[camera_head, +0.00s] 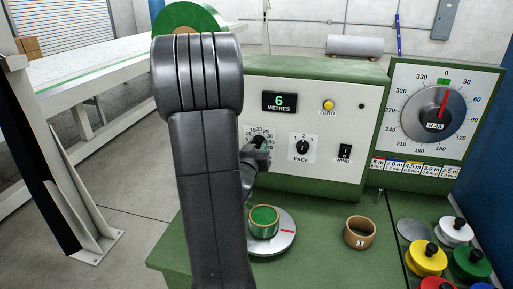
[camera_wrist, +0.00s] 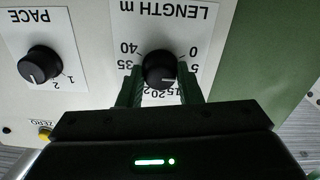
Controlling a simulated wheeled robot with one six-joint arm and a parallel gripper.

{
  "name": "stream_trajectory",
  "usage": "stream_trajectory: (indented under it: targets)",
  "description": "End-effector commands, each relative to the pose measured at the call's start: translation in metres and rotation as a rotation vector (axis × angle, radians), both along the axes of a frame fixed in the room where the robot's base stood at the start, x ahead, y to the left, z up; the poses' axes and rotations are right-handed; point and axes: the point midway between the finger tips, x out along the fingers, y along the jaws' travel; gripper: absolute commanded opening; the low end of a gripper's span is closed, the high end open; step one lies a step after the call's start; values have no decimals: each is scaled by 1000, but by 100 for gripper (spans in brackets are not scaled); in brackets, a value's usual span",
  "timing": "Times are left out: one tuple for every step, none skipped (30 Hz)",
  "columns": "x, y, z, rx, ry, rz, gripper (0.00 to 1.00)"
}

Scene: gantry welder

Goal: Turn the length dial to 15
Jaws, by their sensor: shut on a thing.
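The length dial (camera_head: 258,139) is a black knob on the white panel, partly covered by my gripper (camera_head: 260,152). In the wrist view the panel appears upside down. There the length dial (camera_wrist: 160,66) sits between the two green fingers of my gripper (camera_wrist: 160,76), which are shut on its sides. The numbers 0, 5, 35 and 40 show around it, and 15 and 20 show just above my gripper's body. The knob's pointer mark is too small to read surely. The display (camera_head: 279,102) reads 6 METRES.
The pace knob (camera_head: 303,147) is right of the length dial, with the wind switch (camera_head: 344,152) beyond. The yellow zero button (camera_head: 328,104) is above.

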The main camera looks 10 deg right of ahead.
Motion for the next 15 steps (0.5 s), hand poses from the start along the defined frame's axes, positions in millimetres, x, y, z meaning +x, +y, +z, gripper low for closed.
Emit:
stream_trajectory:
  targets:
    - [0,0,-1,5,-2,0,9]
    - [0,0,-1,8,-4,0,9]
    - [0,0,-1,14,-7,0,9]
    - [0,0,-1,20,-11,0,9]
    - [0,0,-2,29,-14,-1,9]
    - [0,0,-2,41,-21,-1,9]
    - [0,0,-3,53,-26,-1,9]
    - [0,0,-3,67,-31,-1,9]
    - [0,0,-4,86,-40,-1,9]
    - [0,0,-4,104,-48,0,9]
    - [0,0,-5,122,-55,1,9]
    - [0,0,-5,148,-66,1,9]
    - [0,0,-5,170,-76,1,9]
    - [0,0,-5,193,-86,1,9]
    - [0,0,-5,225,-101,0,9]
